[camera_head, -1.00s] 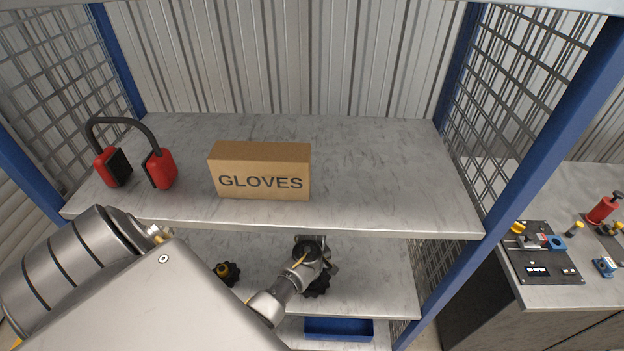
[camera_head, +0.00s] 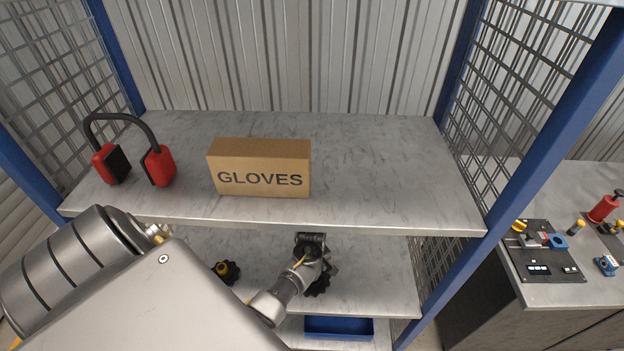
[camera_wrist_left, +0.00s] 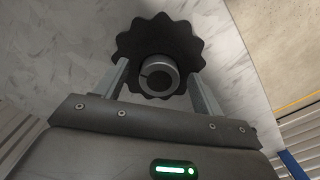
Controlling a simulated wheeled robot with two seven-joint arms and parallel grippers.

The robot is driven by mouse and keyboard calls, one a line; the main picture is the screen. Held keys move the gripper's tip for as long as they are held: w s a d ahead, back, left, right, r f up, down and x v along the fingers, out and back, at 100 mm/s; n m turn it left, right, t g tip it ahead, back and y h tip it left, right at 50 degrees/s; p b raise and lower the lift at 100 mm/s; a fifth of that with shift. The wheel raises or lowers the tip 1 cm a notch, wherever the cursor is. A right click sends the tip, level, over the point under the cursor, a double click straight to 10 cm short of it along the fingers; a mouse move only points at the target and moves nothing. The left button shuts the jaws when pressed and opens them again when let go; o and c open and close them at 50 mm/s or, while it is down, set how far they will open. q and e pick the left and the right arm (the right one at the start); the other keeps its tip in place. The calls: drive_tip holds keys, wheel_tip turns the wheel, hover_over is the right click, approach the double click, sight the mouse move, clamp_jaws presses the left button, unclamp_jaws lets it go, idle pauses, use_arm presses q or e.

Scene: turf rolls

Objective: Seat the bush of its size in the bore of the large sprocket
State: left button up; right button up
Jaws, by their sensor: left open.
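The large sprocket (camera_head: 319,288) is black and toothed and lies on the middle shelf, partly hidden under my left gripper (camera_head: 312,250). In the left wrist view the large sprocket (camera_wrist_left: 140,42) lies below my left gripper (camera_wrist_left: 158,75), which is open. A grey bush (camera_wrist_left: 158,62), a ring with a slit, shows at the sprocket's middle between the two fingers. I cannot tell how deep it sits in the bore. A smaller black sprocket (camera_head: 234,276) with a yellow piece (camera_head: 222,269) at its middle lies to the left on the same shelf. My right gripper is not in view.
The upper shelf (camera_head: 390,170) overhangs the middle shelf (camera_head: 380,275) and carries red ear defenders (camera_head: 160,166) and a gloves box (camera_head: 260,168). A blue tray (camera_head: 338,336) is lower down. Blue posts and mesh flank the shelves. A bench (camera_head: 560,296) with fixtures stands right.

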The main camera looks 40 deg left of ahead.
use_arm(q)
wheel_tip(320, 180, up, 11)
idle(0.5)
drive_tip(key=shift+f, duration=0.15)
idle(0.4)
drive_tip(key=s+d+r+m+t, duration=0.25)
drive_tip(key=s+d+m, duration=0.25)
drive_tip(key=s+m, duration=0.4)
drive_tip(key=s+d+r+m+t, duration=0.1)
drive_tip(key=s+d+r+m, duration=0.3)
drive_tip(key=s+m, duration=0.5)
wheel_tip(320, 180, down, 30)
drive_tip(key=s+n+g+b, duration=0.1)
drive_tip(key=s+n+b, duration=0.1)
drive_tip(key=b, duration=0.4)
drive_tip(key=s+a+f+b, duration=0.1)
drive_tip(key=s+f+b, duration=0.1)
drive_tip(key=s+f, duration=0.6)
drive_tip(key=s+a+f+g+b, duration=0.1)
drive_tip(key=s+a+f+b, duration=0.1)
drive_tip(key=s+f, duration=0.7)
wheel_tip(320, 180, down, 7)
drive_tip(key=shift+s+r+m+b, duration=0.2)
drive_tip(key=shift+s+m+b, duration=0.1)
drive_tip(key=shift+b, duration=0.35)
